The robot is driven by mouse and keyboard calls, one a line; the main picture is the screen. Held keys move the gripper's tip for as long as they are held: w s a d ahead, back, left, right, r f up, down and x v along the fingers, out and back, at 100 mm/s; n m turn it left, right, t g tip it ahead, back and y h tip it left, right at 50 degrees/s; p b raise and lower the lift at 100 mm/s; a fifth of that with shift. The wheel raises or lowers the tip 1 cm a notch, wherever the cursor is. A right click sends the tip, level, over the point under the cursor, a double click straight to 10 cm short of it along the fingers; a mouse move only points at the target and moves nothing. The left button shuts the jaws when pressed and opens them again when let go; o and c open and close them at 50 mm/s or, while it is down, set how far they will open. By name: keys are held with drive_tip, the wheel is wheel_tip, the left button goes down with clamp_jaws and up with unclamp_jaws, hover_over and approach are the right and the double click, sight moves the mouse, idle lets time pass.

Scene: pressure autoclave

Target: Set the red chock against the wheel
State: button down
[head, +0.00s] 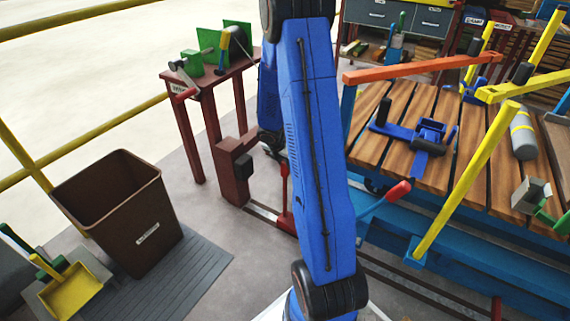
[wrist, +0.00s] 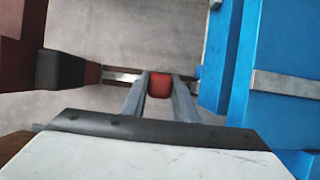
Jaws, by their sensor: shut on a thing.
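The red chock (head: 287,222) shows in the head view as a red upright with a wider foot at the floor rail, partly behind my blue arm. In the wrist view the red top of the chock (wrist: 160,85) sits between the two grey fingers of my gripper (wrist: 160,98), which is shut on it. The blue cart (wrist: 285,105) is to the right of the chock, with a gap between them. I cannot make out the wheel; the cart's lower side is largely hidden by my arm in the head view. Contact between chock and rail is unclear.
A steel floor rail (wrist: 121,76) runs beneath the gripper. A dark red stop with a black pad (wrist: 60,70) stands left of it. A red-handled lever (head: 397,191) sticks out from the cart. A brown bin (head: 115,205) stands on a mat at left.

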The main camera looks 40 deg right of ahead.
drive_tip(key=c, duration=1.4)
unclamp_jaws()
drive_tip(key=shift+f, duration=0.1)
drive_tip(key=s+a+r+m, duration=0.3)
drive_tip(key=a+r, duration=0.3)
drive_tip(key=r, duration=0.4)
drive_tip(key=s+a+r+m, duration=0.3)
drive_tip(key=a+r, duration=0.2)
drive_tip(key=r, duration=0.6)
drive_tip(key=s+a+r+m+t+y, duration=0.1)
drive_tip(key=s+a+r+m, duration=0.4)
drive_tip(key=s+a, duration=0.5)
drive_tip(key=s+a+r+m+t+y, duration=0.2)
drive_tip(key=s+a+r+m, duration=0.4)
drive_tip(key=s+a+m, duration=0.4)
drive_tip(key=s+y, duration=0.1)
drive_tip(key=s, duration=0.2)
drive_tip(key=shift+m, duration=0.3)
drive_tip(key=shift+r, duration=0.1)
